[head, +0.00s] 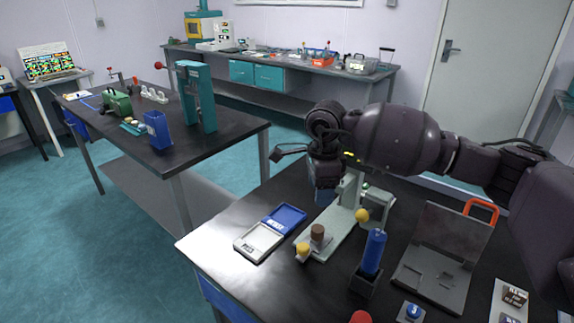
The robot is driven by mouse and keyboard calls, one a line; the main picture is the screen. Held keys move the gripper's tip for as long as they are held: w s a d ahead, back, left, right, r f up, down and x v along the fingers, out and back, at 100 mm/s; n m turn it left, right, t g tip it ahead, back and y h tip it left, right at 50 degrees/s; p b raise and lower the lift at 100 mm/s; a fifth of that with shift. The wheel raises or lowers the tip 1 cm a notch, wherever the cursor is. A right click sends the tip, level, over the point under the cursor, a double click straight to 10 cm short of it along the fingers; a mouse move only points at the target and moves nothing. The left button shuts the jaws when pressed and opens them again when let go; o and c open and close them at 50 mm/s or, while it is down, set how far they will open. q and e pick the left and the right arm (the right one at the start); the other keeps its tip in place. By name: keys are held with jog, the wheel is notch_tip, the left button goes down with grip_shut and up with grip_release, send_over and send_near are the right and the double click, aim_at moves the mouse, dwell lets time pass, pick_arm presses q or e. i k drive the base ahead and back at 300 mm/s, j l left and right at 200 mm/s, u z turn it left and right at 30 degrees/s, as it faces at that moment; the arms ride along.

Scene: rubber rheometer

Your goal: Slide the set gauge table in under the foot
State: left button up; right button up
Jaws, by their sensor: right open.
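A pale grey-green bench gauge (347,203) stands on the dark bench, with a long flat base (328,240) reaching toward the front left. A brown cylinder (318,232) and a yellow knob (302,250) are at the front end of this base; I cannot tell which part is the gauge table. A larger yellow ball (362,215) shows beside the column. My right gripper (324,192) is open and points down just left of the column, above the back of the base. It hides the foot and whatever lies under it. My left gripper is not in view.
A white and blue open case (262,243) lies left of the gauge. A blue-handled tool in a black holder (372,258) and a grey hinged plate with an orange handle (440,262) stand to the right. The bench's left front corner is clear. Another bench (240,127) is behind left.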

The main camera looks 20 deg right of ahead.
aim_at(304, 249)
jog(key=k+j, duration=0.65)
jog(key=k, duration=0.25)
